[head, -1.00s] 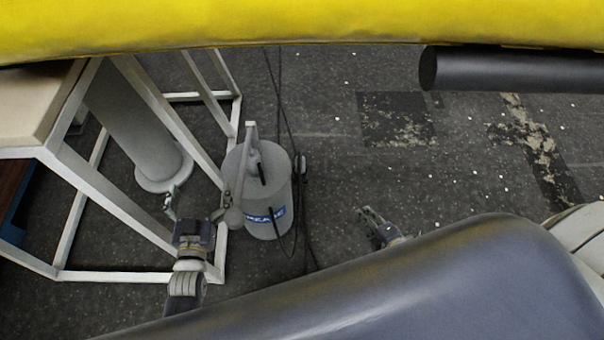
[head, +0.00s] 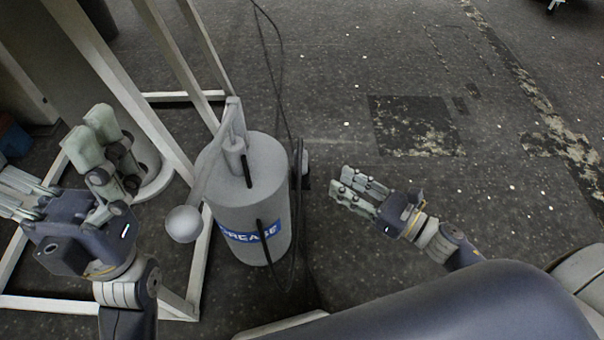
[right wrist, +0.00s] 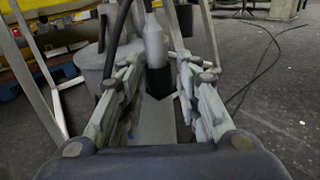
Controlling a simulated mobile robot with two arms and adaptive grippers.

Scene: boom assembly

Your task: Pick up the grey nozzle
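The grey nozzle (right wrist: 154,42) stands upright in the right wrist view, with a black lower part (right wrist: 158,83). It hangs at the right side of the grey grease drum (head: 270,170), where it shows only as a small shape (head: 305,164) in the head view. My right gripper (head: 338,187) is open and empty, to the right of the drum and pointing at it. In the right wrist view its fingers (right wrist: 158,66) stand either side of the nozzle's line, apart from it. My left gripper (head: 52,150) is open and empty, left of the drum.
A black hose (head: 297,205) runs down the drum's right side. The drum's pump lever ends in a ball (head: 184,224) on the left. A white frame (head: 125,78) stands behind my left gripper.

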